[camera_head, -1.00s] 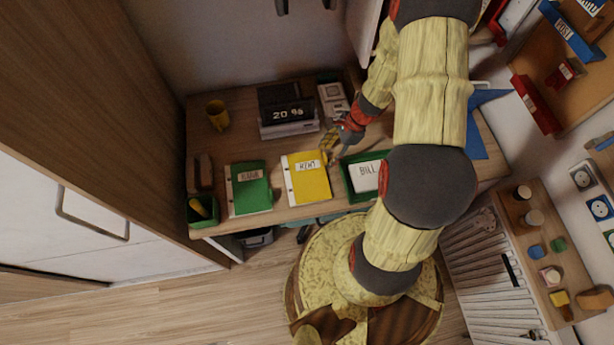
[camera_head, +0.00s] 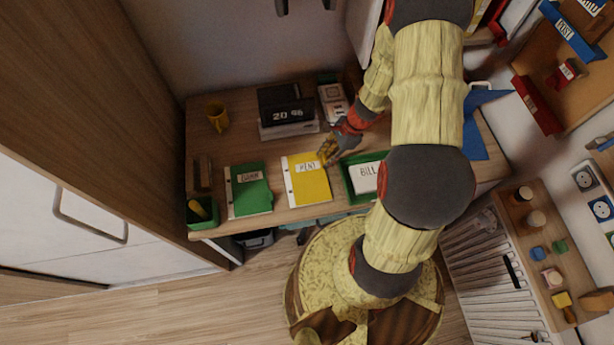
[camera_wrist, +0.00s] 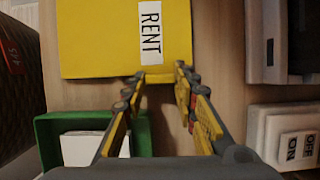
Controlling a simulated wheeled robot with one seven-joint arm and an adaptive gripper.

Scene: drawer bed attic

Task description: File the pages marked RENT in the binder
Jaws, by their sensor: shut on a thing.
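The yellow binder (camera_head: 309,184) with a RENT label lies closed on the desk; it fills the top of the wrist view (camera_wrist: 100,40). My gripper (camera_head: 326,156) is at the binder's right edge, near its upper corner. In the wrist view its fingertips (camera_wrist: 160,74) meet the edge beside the RENT label, shut on the cover edge. The green tray (camera_head: 349,186) stands just right of the binder and holds white pages; the top one reads BILL (camera_head: 368,176). Any pages under it are hidden. The tray also shows in the wrist view (camera_wrist: 48,132).
A green binder (camera_head: 249,190) lies left of the yellow one. A yellow mug (camera_head: 217,116), a black clock on a grey device (camera_head: 288,131) and a switch box (camera_head: 333,101) stand behind. A green pen box (camera_head: 203,212) is at the front left corner.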

